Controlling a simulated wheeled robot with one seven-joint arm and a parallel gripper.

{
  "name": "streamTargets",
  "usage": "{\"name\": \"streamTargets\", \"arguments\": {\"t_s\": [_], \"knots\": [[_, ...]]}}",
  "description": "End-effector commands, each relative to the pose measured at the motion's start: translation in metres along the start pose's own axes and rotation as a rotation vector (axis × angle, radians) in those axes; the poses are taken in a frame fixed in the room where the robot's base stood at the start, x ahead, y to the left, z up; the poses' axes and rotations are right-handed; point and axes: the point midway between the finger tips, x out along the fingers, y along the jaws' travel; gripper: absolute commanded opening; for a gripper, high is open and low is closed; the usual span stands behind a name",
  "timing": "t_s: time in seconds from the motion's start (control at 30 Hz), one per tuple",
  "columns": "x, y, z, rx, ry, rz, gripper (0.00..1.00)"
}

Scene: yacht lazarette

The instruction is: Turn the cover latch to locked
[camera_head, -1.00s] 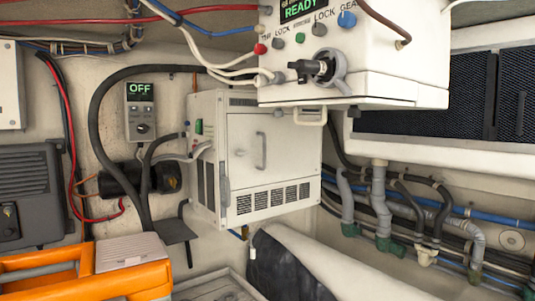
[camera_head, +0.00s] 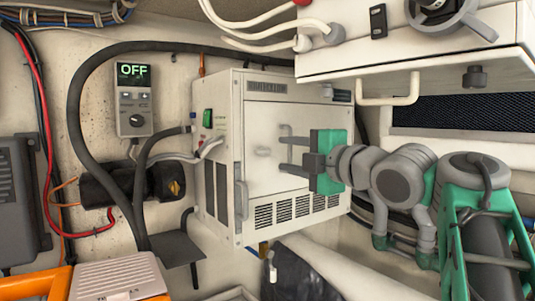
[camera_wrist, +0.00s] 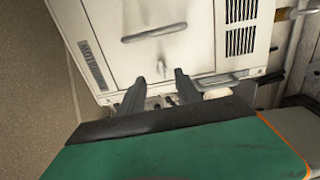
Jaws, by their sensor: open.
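The white cabinet (camera_head: 285,200) has a front cover with a small pale latch-like knob (camera_head: 262,152) on its face. It also shows in the wrist view (camera_wrist: 162,68), just beyond and between my fingertips. Its locked or unlocked position cannot be read. My gripper (camera_head: 283,154) is open and empty, in front of the cover to the right of the knob, with its fingers pointing left. In the wrist view my gripper (camera_wrist: 158,77) appears apart from the knob. A grey lever (camera_head: 241,200) stands at the cover's left edge, and a grey bar handle (camera_wrist: 155,32) is on the cover.
A white control box (camera_head: 420,55) with a hanging loop handle (camera_head: 388,100) overhangs above my gripper. A controller reading OFF (camera_head: 134,100) is on the wall at left, with thick black hoses beside it. An orange case (camera_head: 35,285) lies at lower left.

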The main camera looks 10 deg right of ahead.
Motion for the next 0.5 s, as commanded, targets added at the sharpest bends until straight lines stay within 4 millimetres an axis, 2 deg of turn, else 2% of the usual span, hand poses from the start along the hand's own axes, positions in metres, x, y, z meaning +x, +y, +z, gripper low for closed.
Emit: {"name": "streamTargets", "arguments": {"t_s": [0.2,0.3,0.5], "knots": [[0.045,0.001,-0.005,0.008,0.012,-0.006,0.4],[0.06,0.0,-0.004,0.008,0.007,-0.005,0.4],[0.069,-0.002,-0.002,0.007,0.002,-0.005,0.4]]}}
